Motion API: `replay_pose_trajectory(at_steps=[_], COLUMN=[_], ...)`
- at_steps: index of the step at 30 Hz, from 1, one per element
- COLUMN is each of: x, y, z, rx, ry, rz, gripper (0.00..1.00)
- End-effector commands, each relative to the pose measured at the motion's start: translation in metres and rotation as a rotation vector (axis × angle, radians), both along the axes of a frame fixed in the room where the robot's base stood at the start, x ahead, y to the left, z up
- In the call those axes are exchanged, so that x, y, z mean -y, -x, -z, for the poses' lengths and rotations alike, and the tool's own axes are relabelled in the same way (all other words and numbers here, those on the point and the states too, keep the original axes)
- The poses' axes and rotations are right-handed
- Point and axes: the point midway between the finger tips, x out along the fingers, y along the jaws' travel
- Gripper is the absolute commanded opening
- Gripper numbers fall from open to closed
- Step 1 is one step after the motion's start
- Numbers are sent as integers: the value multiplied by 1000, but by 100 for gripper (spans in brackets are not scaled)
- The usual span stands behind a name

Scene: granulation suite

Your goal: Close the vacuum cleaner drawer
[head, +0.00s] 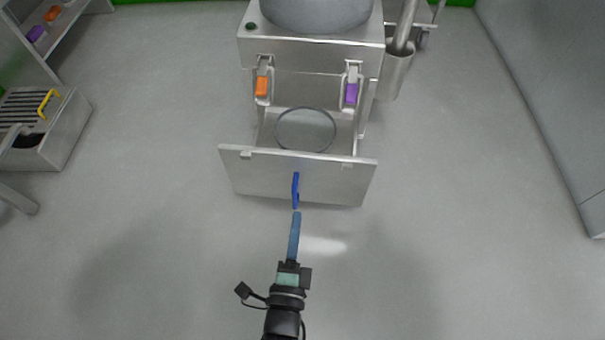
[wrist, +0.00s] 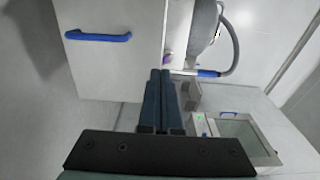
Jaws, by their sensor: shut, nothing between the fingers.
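The vacuum cleaner (head: 311,60) is a steel unit at the top middle of the head view. Its drawer (head: 335,180) stands pulled out toward me, with a flat steel front and a blue handle (head: 296,189). A round shape shows inside the open drawer. My gripper (head: 296,215) is shut and empty, with its blue fingers just below the handle in the head view; whether they touch the drawer front, I cannot tell. In the wrist view the shut fingers (wrist: 161,75) point up beside the drawer front (wrist: 140,65), and the handle (wrist: 98,37) is to their upper left.
An orange latch (head: 262,87) and a purple latch (head: 351,94) hang above the drawer. A steel box with a yellow handle (head: 48,103) stands at left. A large grey cabinet (head: 560,90) stands at right. Floor around the drawer is clear.

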Motion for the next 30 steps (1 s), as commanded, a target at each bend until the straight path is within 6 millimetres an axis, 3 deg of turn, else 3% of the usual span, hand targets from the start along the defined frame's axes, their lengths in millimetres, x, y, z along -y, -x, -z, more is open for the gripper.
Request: replay_pose_trajectory(at_steps=[15,21,30], x=[12,13,14], y=[-100,-121,-132], z=[0,-2,-2], rx=[3,2,1], ry=[5,4,5], rz=[3,0,0], gripper=[0,0,0])
